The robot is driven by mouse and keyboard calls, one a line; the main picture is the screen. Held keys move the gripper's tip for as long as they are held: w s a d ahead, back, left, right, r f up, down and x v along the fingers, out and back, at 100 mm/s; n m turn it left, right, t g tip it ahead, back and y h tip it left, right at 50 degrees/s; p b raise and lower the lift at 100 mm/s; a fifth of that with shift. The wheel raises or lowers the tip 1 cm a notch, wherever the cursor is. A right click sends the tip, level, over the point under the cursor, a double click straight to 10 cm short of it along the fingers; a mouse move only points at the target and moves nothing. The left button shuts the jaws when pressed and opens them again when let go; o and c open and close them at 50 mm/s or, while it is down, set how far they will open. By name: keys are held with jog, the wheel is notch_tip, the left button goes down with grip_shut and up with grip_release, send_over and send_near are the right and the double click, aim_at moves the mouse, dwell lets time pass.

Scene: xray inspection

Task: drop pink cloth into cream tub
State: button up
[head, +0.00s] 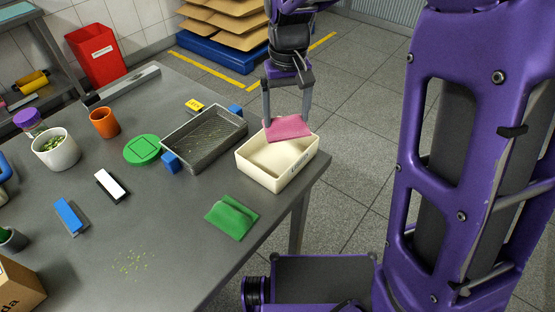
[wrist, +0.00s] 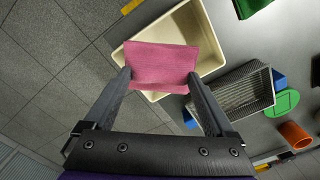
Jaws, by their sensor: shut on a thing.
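The pink cloth (head: 287,128) is held by my gripper (head: 287,118) above the cream tub (head: 272,182), over its back part. In the wrist view the cloth (wrist: 160,66) spans between the two fingers of my gripper (wrist: 158,80), which are shut on it at its sides. The cloth hides part of the inside of the cream tub (wrist: 121,62). The visible tub floor looks empty. The tub stands at the right corner of the grey table.
A green cloth (head: 231,217) lies in front of the tub. A green lid (head: 142,150) and an orange cup (head: 104,123) stand farther left. The table's right edge is close to the tub.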

jog(key=o, duration=1)
jog(key=shift+r, duration=0.15)
notch_tip(320, 180, up, 17)
jog(key=p, duration=0.3)
jog(key=shift+r, duration=0.15)
